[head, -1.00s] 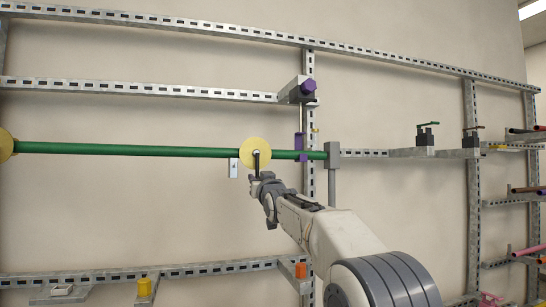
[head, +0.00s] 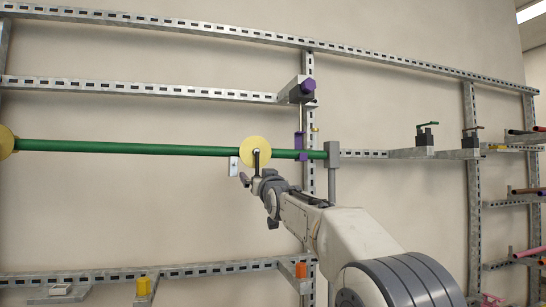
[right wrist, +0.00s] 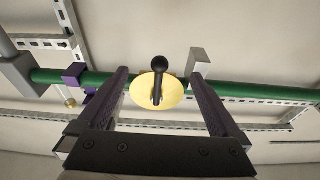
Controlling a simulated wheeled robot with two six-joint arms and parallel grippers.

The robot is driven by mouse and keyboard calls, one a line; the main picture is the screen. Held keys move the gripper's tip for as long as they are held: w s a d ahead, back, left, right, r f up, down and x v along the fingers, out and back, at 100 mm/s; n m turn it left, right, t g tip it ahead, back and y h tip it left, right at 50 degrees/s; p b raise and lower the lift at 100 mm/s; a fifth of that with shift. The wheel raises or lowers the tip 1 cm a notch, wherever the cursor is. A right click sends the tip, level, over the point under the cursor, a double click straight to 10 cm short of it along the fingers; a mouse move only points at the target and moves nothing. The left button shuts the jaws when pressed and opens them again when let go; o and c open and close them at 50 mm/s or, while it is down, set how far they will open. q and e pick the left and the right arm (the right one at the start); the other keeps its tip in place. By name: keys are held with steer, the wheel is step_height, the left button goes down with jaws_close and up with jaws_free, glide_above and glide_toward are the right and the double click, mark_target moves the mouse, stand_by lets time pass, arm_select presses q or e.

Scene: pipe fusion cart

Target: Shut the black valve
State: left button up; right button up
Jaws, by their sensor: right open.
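The black valve is a black lever handle (head: 257,158) on a yellow disc (head: 249,145), mounted on the green pipe (head: 130,148). The handle hangs downward from the disc, across the pipe. My right gripper (head: 256,185) is just below it in the head view, partly hidden by its own wrist. In the right wrist view the handle (right wrist: 158,82) and disc (right wrist: 175,92) lie between the two spread dark fingers (right wrist: 158,76). The fingers are open and appear apart from the handle. My left gripper is not in view.
A purple clamp (head: 299,141) and a grey end fitting (head: 333,154) sit right of the valve. A slotted upright (head: 309,190) stands behind. Green-handled (head: 426,137) and dark-handled (head: 471,139) valves are farther right.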

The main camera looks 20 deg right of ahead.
steer(key=s+b, duration=0.2)
steer(key=s, duration=0.9)
steer(key=shift+s+d+b, duration=0.15)
steer(key=shift+s+b, duration=0.15)
steer(key=shift+s, duration=0.1)
stand_by(0.3)
